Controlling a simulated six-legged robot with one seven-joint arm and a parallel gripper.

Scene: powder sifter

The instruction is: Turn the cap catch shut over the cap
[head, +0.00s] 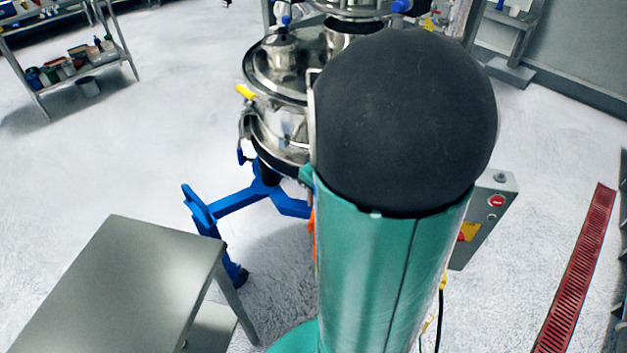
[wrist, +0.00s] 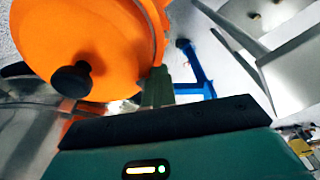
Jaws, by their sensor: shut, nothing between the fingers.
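In the wrist view a large orange round part (wrist: 85,45) with a black knob (wrist: 72,78) fills the upper left. I cannot tell for sure whether it is the cap or the cap catch. My gripper (wrist: 157,82) shows as short dark green fingers, shut and empty, at the lower right edge of the orange part; I cannot tell whether they touch it. In the head view the steel sifter (head: 272,80) stands behind my arm, which hides much of it. The gripper is hidden there, and no cap catch can be made out.
A blue stand (head: 235,200) carries the sifter. A grey metal table (head: 120,280) is at the lower left. A control box (head: 490,205) with a red button is right of my arm. A shelf rack (head: 75,65) stands far left. Open floor lies between.

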